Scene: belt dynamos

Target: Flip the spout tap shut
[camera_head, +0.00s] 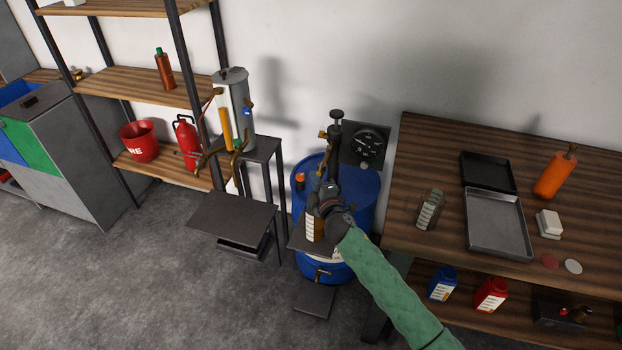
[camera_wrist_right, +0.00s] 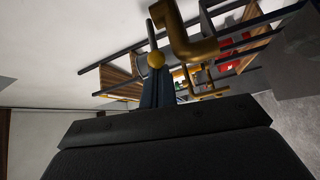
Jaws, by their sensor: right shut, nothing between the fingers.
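A brass spout (camera_wrist_right: 190,42) bends across the top of the right wrist view. A thin lever with a round brass knob (camera_wrist_right: 155,60) stands beside it. My right gripper (camera_wrist_right: 157,84) is shut and empty, its fingertips right at the knob; I cannot tell whether they touch. In the head view my right gripper (camera_head: 322,184) is in front of the blue drum (camera_head: 366,192), below the pump (camera_head: 336,128) with its brass fitting. A bottle with a pale label (camera_head: 313,228) stands just below the gripper. My left gripper is not in view.
A dial gauge (camera_head: 367,142) is behind the drum. The wooden bench (camera_head: 440,150) with trays stands to the right. A grey canister (camera_head: 236,100) with brass taps stands on a stand to the left. The floor (camera_head: 170,300) at front left is clear.

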